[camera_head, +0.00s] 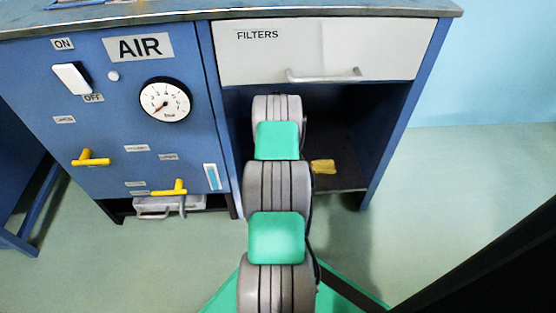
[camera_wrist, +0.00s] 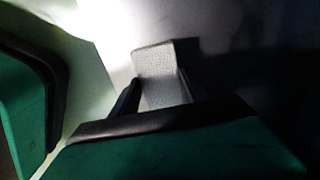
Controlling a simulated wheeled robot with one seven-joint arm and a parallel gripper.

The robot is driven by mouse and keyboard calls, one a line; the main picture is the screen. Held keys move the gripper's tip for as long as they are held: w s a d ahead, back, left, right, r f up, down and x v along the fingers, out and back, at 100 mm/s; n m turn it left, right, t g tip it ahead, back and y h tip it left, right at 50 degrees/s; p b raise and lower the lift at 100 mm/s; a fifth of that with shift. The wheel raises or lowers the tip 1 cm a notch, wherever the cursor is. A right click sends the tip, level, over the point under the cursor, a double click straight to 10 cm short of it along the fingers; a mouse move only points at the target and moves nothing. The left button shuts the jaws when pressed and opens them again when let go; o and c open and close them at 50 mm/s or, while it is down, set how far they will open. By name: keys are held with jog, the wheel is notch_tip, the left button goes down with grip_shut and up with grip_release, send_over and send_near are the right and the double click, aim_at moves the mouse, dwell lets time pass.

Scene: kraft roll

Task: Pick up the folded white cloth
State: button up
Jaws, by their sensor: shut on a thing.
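In the wrist view, the folded white cloth (camera_wrist: 157,62) is a pale, textured block standing between the dark fingers of my gripper (camera_wrist: 160,86). My gripper is shut on it, with one finger on each side. The cloth's lower end is hidden behind the edge of my gripper's body. In the head view, my arm reaches into the open bay under the drawer and hides both my gripper and the cloth. I cannot tell how high the cloth is above the surface below it.
The blue cabinet (camera_head: 60,140) has a gauge (camera_head: 165,100) and yellow handles (camera_head: 92,158) to the left. The FILTERS drawer (camera_head: 390,52) is above the bay. A yellow item (camera_head: 323,166) lies on the bay's dark shelf (camera_head: 345,182). The floor (camera_head: 450,180) at right is clear.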

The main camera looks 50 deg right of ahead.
jog(key=s+d+p, duration=0.1)
jog(key=s+d, duration=0.3)
jog(key=s, duration=0.1)
jog(key=s+d+r+p, duration=0.1)
jog(key=s+d, duration=0.3)
jog(key=s, duration=0.1)
jog(key=s+d+p, duration=0.1)
jog(key=s+d, duration=0.3)
jog(key=d, duration=0.1)
jog(key=shift+s+r, duration=0.15)
jog(key=shift+s, duration=0.25)
jog(key=o, duration=0.7)
jog(key=c, duration=0.5)
jog(key=shift+c, duration=0.2)
